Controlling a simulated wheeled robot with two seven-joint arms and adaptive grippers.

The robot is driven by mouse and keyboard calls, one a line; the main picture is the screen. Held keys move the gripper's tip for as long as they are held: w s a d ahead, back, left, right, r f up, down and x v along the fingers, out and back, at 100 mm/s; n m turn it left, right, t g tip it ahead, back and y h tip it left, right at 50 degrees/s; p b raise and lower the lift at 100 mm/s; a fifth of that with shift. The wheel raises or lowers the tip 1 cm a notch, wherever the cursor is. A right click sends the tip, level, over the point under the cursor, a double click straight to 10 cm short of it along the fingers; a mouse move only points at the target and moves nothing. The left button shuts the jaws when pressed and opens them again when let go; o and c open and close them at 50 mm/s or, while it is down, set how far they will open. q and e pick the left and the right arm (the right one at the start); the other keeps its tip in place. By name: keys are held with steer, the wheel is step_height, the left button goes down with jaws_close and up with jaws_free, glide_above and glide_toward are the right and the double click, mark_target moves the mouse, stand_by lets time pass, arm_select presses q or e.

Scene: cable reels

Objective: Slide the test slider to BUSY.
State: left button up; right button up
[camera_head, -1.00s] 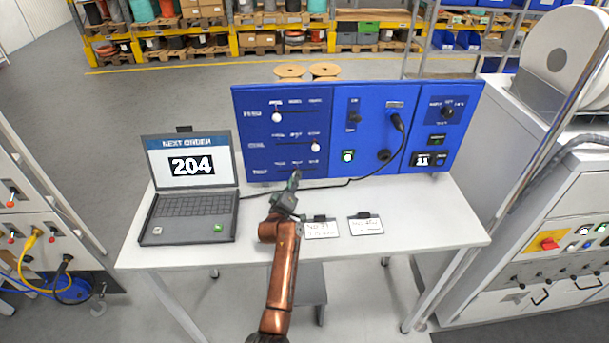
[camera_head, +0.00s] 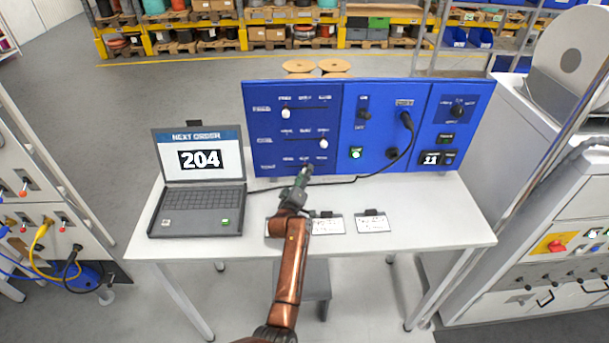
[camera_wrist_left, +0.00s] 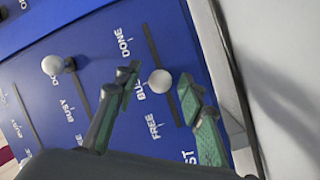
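The blue panel (camera_head: 275,100) has three slider rows on its left part. The test slider is the lowest; its pale round knob (camera_wrist_left: 160,81) shows in the left wrist view on a dark slot, beside the partly covered BUSY label and between FREE and DONE. My left gripper (camera_head: 307,172) is at this row in the head view and hides the knob there. In the left wrist view its two green-padded fingers (camera_wrist_left: 160,95) stand open on either side of the knob, with visible gaps. My right gripper is out of view.
The top slider knob (camera_head: 286,114) is at the left and the middle slider knob (camera_head: 323,144) at the right of their slots. A laptop (camera_head: 200,185) reading 204 stands left. A black cable (camera_head: 350,181) runs below the panel.

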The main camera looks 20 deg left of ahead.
arm_select(q)
step_height(320, 180, up, 9)
steer(key=shift+d+r, duration=0.1)
steer(key=shift+r, duration=0.35)
steer(key=shift+f, duration=0.1)
stand_by(0.4)
